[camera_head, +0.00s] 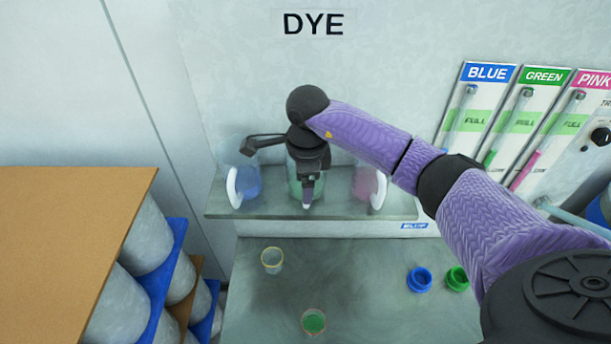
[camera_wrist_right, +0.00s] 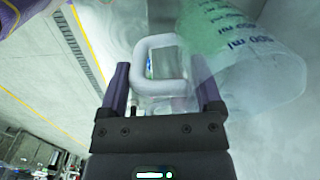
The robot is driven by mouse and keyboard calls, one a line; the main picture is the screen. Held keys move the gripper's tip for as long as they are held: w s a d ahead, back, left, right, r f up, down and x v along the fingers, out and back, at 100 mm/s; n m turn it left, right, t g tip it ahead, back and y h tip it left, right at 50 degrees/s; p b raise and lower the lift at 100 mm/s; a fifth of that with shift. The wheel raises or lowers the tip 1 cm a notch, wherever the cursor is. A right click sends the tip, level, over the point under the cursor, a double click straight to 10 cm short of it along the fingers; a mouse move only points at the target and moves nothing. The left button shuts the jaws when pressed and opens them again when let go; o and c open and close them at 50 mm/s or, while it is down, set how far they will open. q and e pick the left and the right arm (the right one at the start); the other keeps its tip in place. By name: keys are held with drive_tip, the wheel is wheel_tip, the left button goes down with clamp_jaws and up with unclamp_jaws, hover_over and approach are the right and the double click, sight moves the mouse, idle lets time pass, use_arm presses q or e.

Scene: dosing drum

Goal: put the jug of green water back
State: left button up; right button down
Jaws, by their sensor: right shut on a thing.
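The jug of green water (camera_head: 293,182) is between the blue-water jug (camera_head: 246,182) and the pink-water jug (camera_head: 364,182) at the shelf under the DYE sign. My right gripper (camera_head: 307,196) is in front of it and hides part of it. In the right wrist view, the two fingers are shut on the white handle of the jug (camera_wrist_right: 245,70), whose clear body with printed marks is at the right. I cannot tell whether its base touches the shelf (camera_head: 222,209). My left gripper is not in view.
Below the shelf, the counter (camera_head: 370,310) holds a cup with a yellowish rim (camera_head: 272,260), a cup of green liquid (camera_head: 313,321), a blue ring-shaped piece (camera_head: 420,280) and a green one (camera_head: 457,279). Labelled tube boards (camera_head: 478,112) lean at the right. Stacked drums (camera_head: 150,240) stand at the left.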

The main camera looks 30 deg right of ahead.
drive_tip(key=shift+f, duration=0.15)
unclamp_jaws()
drive_tip(key=shift+r, duration=0.35)
drive_tip(key=r, duration=0.3)
drive_tip(key=r+b, duration=0.1)
drive_tip(key=r, duration=0.3)
drive_tip(key=r+b, duration=0.1)
drive_tip(key=r, duration=0.2)
drive_tip(key=shift+s+r, duration=0.25)
drive_tip(key=shift+r, duration=0.6)
drive_tip(key=shift+a, duration=0.1)
